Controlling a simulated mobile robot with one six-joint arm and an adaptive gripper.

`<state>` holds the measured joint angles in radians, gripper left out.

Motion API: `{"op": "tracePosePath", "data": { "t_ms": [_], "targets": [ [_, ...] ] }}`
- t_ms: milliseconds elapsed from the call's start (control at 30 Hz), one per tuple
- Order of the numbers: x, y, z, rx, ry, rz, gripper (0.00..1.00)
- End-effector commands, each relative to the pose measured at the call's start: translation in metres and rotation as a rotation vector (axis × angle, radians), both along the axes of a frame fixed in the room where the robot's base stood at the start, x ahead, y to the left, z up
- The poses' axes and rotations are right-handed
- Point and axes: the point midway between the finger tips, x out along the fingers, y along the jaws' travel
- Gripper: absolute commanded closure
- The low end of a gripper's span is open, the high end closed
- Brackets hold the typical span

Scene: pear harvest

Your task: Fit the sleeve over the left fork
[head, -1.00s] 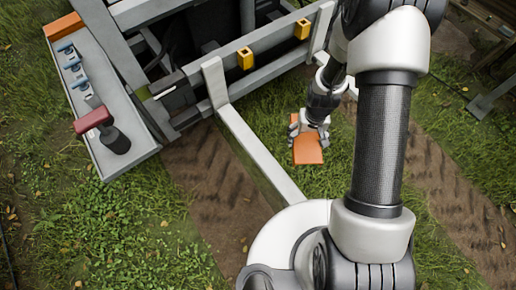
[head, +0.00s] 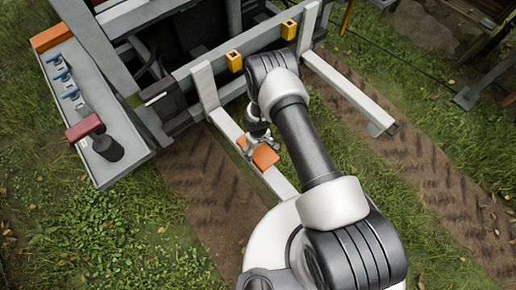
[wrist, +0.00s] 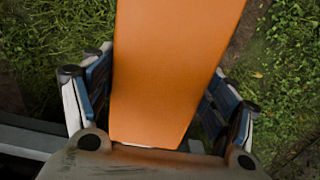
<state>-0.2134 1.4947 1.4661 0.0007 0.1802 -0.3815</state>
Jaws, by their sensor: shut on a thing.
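The orange sleeve (head: 265,156) is in my gripper (head: 257,138). In the head view it overlaps the middle of the pale grey left fork (head: 228,125), whose bar shows on both sides of it. I cannot tell whether the sleeve is above the fork or around it. In the wrist view the sleeve (wrist: 175,70) fills the middle, between the blue-padded fingers of my gripper (wrist: 160,95). The fingers are shut on it. The sleeve's far end is cut off by the top of the picture, and its opening is hidden.
The right fork (head: 350,95) stretches out over grass and soil, with my arm between the forks. Yellow blocks (head: 234,61) sit on the carriage bar (head: 262,43). A grey side tray (head: 112,165) at left carries a red-handled lever (head: 84,128) and blue levers. Open grass lies at the lower left.

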Motion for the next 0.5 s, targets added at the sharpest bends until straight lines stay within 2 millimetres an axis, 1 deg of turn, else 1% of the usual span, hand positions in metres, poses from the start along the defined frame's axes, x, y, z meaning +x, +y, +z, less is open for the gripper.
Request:
{"op": "tracePosePath", "data": {
  "t_ms": [33,500],
  "targets": [
    [0.0,0.0,-0.005,0.0,0.0,-0.001,0.52],
    [0.0,0.0,-0.038,0.001,-0.001,-0.001,0.52]
  ]
}}
